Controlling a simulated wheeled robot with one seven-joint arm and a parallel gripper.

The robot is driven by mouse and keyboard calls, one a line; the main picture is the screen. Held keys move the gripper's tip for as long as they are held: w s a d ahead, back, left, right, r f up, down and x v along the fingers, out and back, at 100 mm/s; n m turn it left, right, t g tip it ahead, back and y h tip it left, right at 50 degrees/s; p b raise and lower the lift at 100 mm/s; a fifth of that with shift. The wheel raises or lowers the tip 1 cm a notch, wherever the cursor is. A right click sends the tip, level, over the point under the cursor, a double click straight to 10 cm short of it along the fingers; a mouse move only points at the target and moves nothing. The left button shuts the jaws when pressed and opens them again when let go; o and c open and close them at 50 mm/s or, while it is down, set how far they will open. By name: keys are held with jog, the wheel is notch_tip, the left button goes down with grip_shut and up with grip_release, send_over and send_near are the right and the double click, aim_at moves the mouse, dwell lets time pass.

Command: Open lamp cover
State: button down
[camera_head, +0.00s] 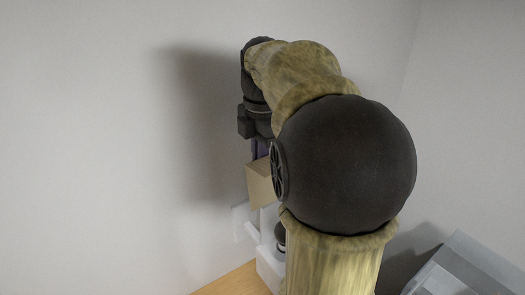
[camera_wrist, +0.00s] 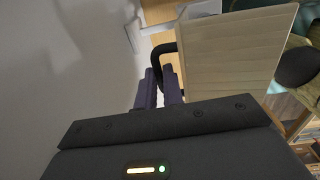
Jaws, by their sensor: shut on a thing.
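The lamp cover appears to be a beige, ribbed panel (camera_wrist: 235,60) on the right in the wrist view. In the head view it shows as a tan box-like piece (camera_head: 259,186), partly behind my arm. A black curved bar (camera_wrist: 158,50) stands along its left side. My gripper (camera_wrist: 160,75) has two purple fingers close together, shut on the black bar where it passes between the tips. In the head view my gripper (camera_head: 258,156) is just above the tan piece, mostly hidden by my arm.
A white wall (camera_head: 100,130) is close on the left. White parts (camera_head: 268,262) stand below the tan piece on a wooden surface (camera_head: 235,281). A grey, clear-sided box (camera_head: 465,270) is at the lower right. Shelves (camera_wrist: 300,125) show at the right in the wrist view.

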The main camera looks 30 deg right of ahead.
jog(key=shift+w+f, duration=0.5)
jog(key=shift+w, duration=0.35)
jog(key=shift+w+a, duration=0.1)
jog(key=c, duration=1.6)
grip_release()
jog(key=shift+w+f, duration=0.1)
jog(key=shift+o, duration=0.4)
jog(key=shift+w+f, duration=0.15)
notch_tip(320, 180, up, 18)
jog(key=s+p, duration=0.1)
jog(key=shift+s, duration=0.15)
